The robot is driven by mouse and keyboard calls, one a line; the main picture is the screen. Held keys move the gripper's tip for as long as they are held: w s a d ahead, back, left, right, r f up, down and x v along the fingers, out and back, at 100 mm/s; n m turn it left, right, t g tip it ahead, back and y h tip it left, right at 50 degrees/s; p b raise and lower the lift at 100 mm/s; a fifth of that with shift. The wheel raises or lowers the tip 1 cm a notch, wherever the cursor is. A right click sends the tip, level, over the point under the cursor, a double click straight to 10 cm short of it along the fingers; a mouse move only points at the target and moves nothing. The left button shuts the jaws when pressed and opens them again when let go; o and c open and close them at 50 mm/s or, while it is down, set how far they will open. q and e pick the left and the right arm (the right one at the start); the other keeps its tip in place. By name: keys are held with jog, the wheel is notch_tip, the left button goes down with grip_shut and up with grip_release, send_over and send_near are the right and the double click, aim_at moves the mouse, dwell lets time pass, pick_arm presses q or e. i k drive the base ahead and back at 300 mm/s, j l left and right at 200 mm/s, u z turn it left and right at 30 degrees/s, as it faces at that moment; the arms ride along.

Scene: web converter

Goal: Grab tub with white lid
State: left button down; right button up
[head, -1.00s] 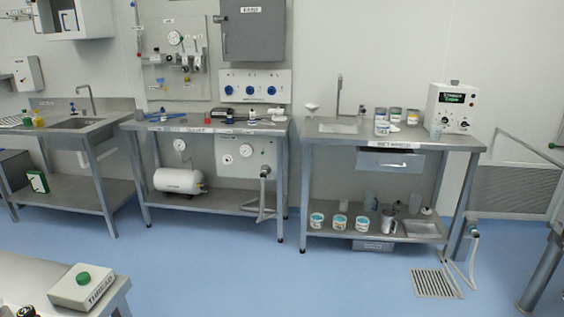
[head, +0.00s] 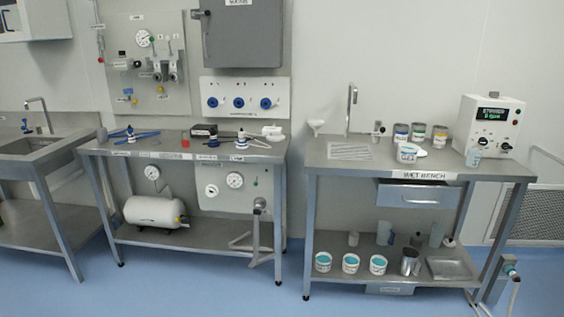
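A white tub with a pale lid (head: 407,153) stands on the wet bench (head: 335,160), in front of several cans. It is small in view, and the lid's exact colour is hard to tell. Several white tubs with teal tops (head: 323,262) stand in a row on the bench's lower shelf. Neither of my grippers is in view.
Cans with coloured labels (head: 418,133), a funnel (head: 315,126), a tap (head: 351,105) and a white control box (head: 489,128) are on the wet bench. A drawer (head: 412,194) hangs beneath. Another bench (head: 185,155) stands to its left. Blue floor (head: 190,285) in front is clear.

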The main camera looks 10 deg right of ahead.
aim_at(407, 153)
jog(key=i, duration=1.45)
jog(key=i+j+z, duration=0.15)
jog(key=i+z, duration=0.35)
jog(key=i+j+z, duration=0.5)
jog(key=i, duration=0.15)
jog(key=i+j+z, duration=0.45)
jog(key=i, duration=0.05)
